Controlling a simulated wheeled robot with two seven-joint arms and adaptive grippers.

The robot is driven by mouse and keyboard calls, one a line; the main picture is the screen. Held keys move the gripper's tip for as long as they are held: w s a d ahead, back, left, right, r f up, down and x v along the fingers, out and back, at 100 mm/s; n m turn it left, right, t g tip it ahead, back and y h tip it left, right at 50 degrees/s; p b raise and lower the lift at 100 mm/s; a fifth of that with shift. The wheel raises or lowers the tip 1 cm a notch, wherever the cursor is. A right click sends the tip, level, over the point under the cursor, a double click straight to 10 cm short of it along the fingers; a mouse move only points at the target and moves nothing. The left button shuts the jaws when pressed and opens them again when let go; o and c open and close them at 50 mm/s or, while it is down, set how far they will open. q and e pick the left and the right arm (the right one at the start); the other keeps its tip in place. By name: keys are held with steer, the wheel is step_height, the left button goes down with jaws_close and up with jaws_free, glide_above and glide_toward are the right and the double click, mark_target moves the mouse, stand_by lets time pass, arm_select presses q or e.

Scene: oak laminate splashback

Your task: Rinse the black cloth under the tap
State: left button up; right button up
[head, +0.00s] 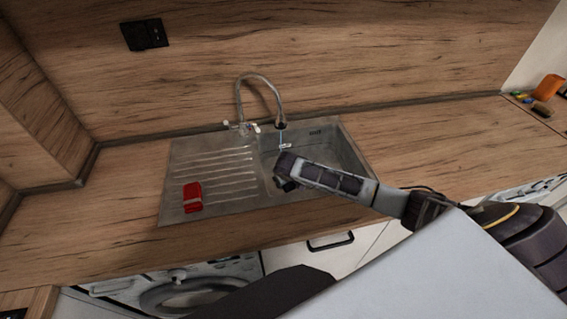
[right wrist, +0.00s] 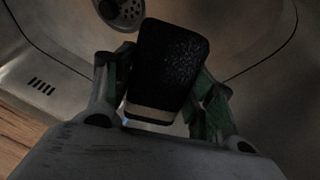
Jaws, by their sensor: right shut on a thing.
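The tap (head: 259,82) arches over the basin of the steel sink (head: 352,163), and a thin bluish stream seems to run down from its spout. My right gripper (head: 285,178) reaches into the basin area from the right, close to that stream. In the right wrist view my right gripper (right wrist: 163,98) is shut on the black cloth (right wrist: 168,65), a dark block-like piece with a pale lower edge. The cloth is mostly hidden by the gripper in the head view. I cannot tell whether the water touches it. My left gripper is out of view.
A red item (head: 192,197) lies on the ribbed drainboard (head: 215,163) left of the basin. The drain (right wrist: 121,12) shows beyond the cloth. An orange object (head: 548,87) and small items stand at the far right. The counter left of the sink is clear.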

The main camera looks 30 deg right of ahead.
steer(key=shift+s+a+r+p, duration=0.2)
steer(key=shift+s+r+p, duration=0.2)
steer(key=shift+r+p, duration=0.25)
steer(key=shift+s+a+r+p, duration=0.45)
steer(key=shift+s+p, duration=0.15)
steer(key=shift+s, duration=0.1)
steer(key=shift+s+a+r, duration=0.35)
steer(key=shift+s+r, duration=0.3)
steer(key=shift+s, duration=0.15)
